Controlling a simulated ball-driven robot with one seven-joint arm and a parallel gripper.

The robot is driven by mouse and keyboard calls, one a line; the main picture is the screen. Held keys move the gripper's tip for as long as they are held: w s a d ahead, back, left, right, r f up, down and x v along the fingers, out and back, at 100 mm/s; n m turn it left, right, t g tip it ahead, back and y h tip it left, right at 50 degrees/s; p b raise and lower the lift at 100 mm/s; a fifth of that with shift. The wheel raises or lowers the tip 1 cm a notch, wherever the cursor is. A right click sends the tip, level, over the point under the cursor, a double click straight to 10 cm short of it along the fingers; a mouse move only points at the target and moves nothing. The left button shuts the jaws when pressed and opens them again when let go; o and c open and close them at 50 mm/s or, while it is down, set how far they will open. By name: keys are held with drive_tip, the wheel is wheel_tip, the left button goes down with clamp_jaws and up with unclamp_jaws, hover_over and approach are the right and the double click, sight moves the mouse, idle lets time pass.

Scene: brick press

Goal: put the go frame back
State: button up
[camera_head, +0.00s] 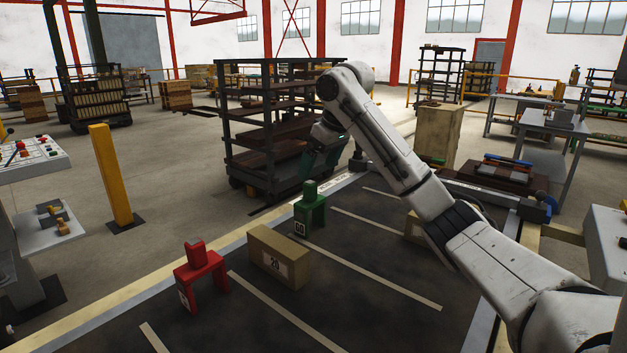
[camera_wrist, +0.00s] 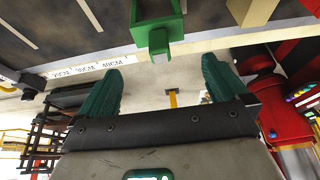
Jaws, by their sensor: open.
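The green go frame (camera_head: 312,213) stands upright on the dark floor mat, with a white label marked GO on its front and a grip block on top. Its green top also shows at the upper middle of the wrist view (camera_wrist: 158,42). My gripper (camera_head: 319,165) is just above and behind the frame in the head view, close to the shelf rack. In the wrist view my gripper (camera_wrist: 160,85) has its two green fingers wide apart with nothing between them. The go frame lies beyond the fingertips, apart from them.
A tan block marked 20 (camera_head: 292,270) and a red frame (camera_head: 213,262) stand in a row to the left of the go frame. A dark shelf rack (camera_head: 246,160) is behind. A yellow post (camera_head: 110,175) stands left. White lines divide the mat (camera_head: 345,285), whose front is largely clear.

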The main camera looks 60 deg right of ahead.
drive_tip(key=shift+v, duration=1.15)
